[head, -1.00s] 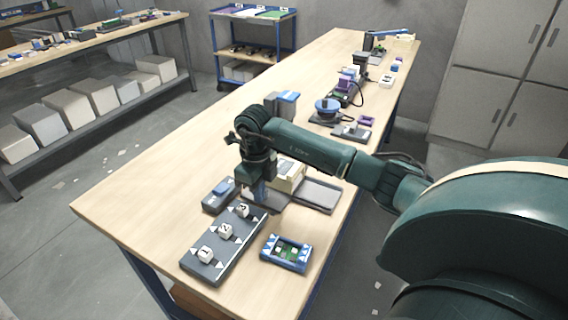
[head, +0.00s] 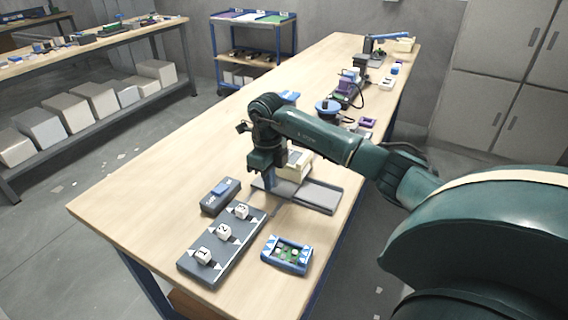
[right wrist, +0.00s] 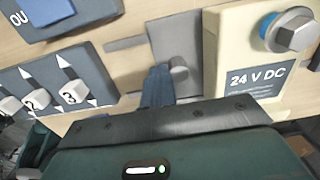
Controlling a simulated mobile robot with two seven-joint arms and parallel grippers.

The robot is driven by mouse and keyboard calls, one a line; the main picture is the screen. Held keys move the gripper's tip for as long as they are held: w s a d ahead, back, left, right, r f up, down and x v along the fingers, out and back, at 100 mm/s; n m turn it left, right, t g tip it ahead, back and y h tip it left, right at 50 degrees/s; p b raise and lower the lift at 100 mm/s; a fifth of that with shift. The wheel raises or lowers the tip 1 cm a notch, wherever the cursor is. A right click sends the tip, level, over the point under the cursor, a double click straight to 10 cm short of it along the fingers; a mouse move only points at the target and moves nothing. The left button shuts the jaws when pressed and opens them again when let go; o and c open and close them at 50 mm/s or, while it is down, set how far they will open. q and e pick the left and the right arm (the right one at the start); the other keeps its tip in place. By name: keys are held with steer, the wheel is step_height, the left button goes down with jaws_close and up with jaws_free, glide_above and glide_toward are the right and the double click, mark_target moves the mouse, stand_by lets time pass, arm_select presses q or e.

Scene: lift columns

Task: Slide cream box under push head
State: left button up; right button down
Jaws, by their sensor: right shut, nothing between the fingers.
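The cream box (head: 297,166) stands just behind and right of my right gripper (head: 269,186) in the head view, partly hidden by the arm. The right wrist view shows the box (right wrist: 232,62) at the right, labelled "24 V DC", with a blue and grey knob on top. My right gripper (right wrist: 158,88) is shut and empty. Its blue fingers point down beside a small grey round post (right wrist: 178,72) on a grey plate, apart from the box. I cannot clearly make out the push head. My left gripper is out of view.
A grey tray (head: 316,197) lies right of the gripper. A dark panel with numbered switches (head: 222,243), a blue-topped dark box (head: 220,195) and a blue-framed case (head: 287,254) lie nearer. More devices line the bench (head: 150,205) farther back. Its left side is clear.

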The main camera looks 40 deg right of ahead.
steer(key=shift+w+d+b, duration=0.25)
steer(key=shift+w+d, duration=0.05)
steer(key=shift+d, duration=0.35)
steer(key=shift+w+d+b, duration=0.2)
steer(key=shift+w+d, duration=0.05)
steer(key=shift+d, duration=0.35)
steer(key=shift+w+d+b, duration=0.25)
steer(key=shift+w+d, duration=0.05)
steer(key=shift+d, duration=0.45)
steer(key=shift+w+d+b, duration=0.3)
steer(key=shift+w+d, duration=0.05)
steer(key=shift+d, duration=0.4)
steer(key=shift+w+d+b, duration=0.25)
steer(key=shift+w+d, duration=0.05)
steer(key=shift+d, duration=0.45)
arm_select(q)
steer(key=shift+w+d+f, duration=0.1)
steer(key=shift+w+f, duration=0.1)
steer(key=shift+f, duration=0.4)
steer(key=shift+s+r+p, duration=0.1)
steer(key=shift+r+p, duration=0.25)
arm_select(e)
steer(key=shift+s+a, duration=0.1)
steer(key=shift+a, duration=0.15)
steer(key=shift+r, duration=0.1)
steer(key=shift+r+p, duration=2.4)
steer(key=shift+r, duration=0.55)
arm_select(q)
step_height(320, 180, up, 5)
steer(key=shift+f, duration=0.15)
